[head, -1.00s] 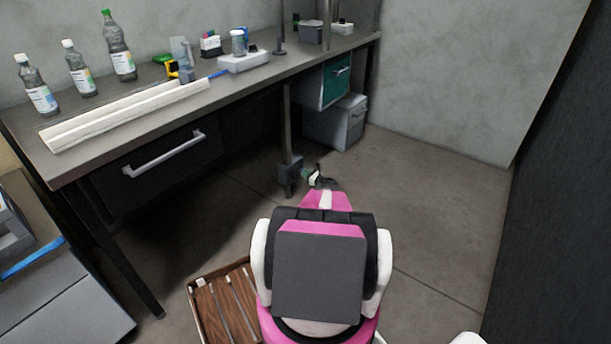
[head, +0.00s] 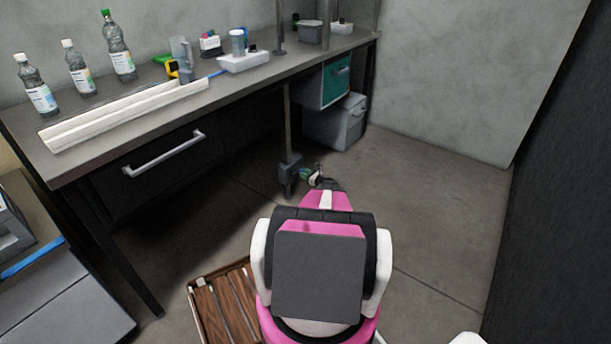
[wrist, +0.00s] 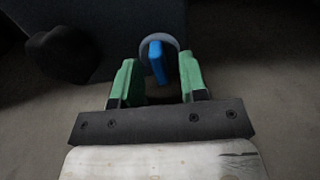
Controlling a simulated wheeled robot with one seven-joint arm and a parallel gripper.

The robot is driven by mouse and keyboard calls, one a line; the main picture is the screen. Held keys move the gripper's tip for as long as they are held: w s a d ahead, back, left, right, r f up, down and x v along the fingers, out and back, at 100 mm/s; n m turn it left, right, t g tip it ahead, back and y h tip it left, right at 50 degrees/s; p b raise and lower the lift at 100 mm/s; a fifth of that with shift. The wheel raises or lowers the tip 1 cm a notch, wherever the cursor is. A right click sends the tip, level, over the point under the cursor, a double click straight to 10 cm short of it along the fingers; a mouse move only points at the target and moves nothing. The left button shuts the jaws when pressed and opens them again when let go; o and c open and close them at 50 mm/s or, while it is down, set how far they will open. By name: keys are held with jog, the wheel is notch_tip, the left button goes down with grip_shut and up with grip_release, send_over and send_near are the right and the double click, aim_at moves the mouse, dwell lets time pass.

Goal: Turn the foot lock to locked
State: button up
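The foot lock shows in the wrist view as a blue lever (wrist: 157,62) in front of a round grey disc (wrist: 172,45), on the side of a dark block. In the head view the block (head: 289,170) is at the foot of the upright post under the bench; the lever cannot be made out there. My gripper (wrist: 160,75) has its two green fingers apart, one on each side of the lever's lower end, with gaps visible. In the head view my gripper (head: 312,177) is close to the block's right side. How far the lever is turned is hard to tell.
A dark rounded part, perhaps a caster (wrist: 63,54), is left of the lever. The bench (head: 225,85) stands above the post, with a grey bin (head: 335,124) behind. A wooden slatted crate (head: 213,305) is on the floor at lower left. Floor to the right is clear.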

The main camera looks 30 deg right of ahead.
jog(key=v, duration=1)
jog(key=shift+s, duration=0.25)
jog(key=shift+d+f, duration=0.1)
jog(key=s+a+r+n+g+y, duration=0.15)
jog(key=a+r+n+g, duration=0.45)
jog(key=a, duration=0.7)
jog(key=s+a+r+n+g+y, duration=0.15)
jog(key=a+r+n, duration=0.25)
jog(key=a+r, duration=0.55)
jog(key=s+a+r+n+g, duration=0.3)
jog(key=a+r+n+g, duration=0.15)
jog(key=a, duration=1.15)
jog(key=s+a+r+n+g+h, duration=0.2)
jog(key=s+a+r+n+h, duration=0.3)
jog(key=s+a+r+n, duration=0.3)
jog(key=s+a+r+n+g+h, duration=0.2)
jog(key=s+a+r+n+h, duration=0.2)
jog(key=s+a+r+n, duration=0.5)
jog(key=s+a+r, duration=0.3)
jog(key=s, duration=0.5)
jog(key=shift+s+a+g+h, duration=0.3)
jog(key=shift+h, duration=0.1)
